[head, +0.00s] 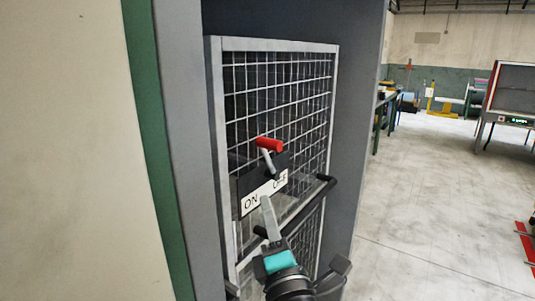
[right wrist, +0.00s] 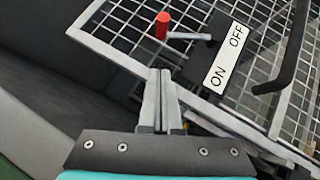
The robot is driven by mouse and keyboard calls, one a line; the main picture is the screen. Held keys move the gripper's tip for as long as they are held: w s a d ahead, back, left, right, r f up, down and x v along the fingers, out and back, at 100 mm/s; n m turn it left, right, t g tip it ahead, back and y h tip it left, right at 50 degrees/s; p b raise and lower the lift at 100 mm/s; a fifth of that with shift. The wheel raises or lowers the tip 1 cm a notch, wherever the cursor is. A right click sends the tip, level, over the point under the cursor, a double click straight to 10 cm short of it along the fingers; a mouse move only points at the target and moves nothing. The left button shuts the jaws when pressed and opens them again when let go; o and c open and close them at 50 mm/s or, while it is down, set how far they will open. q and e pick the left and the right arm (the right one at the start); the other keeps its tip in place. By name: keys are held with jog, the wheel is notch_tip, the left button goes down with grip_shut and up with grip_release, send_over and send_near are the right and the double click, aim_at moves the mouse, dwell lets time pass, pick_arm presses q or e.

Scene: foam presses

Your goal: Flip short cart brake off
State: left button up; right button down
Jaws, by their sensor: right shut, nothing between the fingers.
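The brake lever has a red handle (head: 269,144) on a short metal arm above the ON/OFF label (head: 250,203). The arm points up and slightly left from its dark mount. The right wrist view also shows the red handle (right wrist: 162,26), left of the label (right wrist: 222,62). The lever sits on the mesh side of the cart (head: 218,100). My right gripper (head: 266,203) is shut and empty. In the head view its tips overlap the label's lower edge. In the right wrist view its tips (right wrist: 160,73) lie below the red handle, visibly apart from it. My left gripper is out of view.
A black handlebar (head: 322,190) juts out right of the label, close to my right gripper. Grey walls (head: 362,110) flank the cart. Open floor (head: 425,200) lies to the right, with a workbench (head: 385,105) and a machine (head: 512,95) farther back.

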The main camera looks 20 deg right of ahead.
jog(key=p, duration=0.2)
send_near(264, 147)
jog(key=w+a, duration=0.2)
jog(key=w, duration=0.1)
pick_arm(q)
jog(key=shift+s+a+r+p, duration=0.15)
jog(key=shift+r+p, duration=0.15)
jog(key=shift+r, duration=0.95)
pick_arm(e)
jog(key=shift+w+d+r, duration=0.45)
jog(key=shift+w+d, duration=0.15)
jog(key=shift+w+d+r, duration=0.4)
jog(key=shift+w+d, duration=0.2)
jog(key=shift+w, duration=0.05)
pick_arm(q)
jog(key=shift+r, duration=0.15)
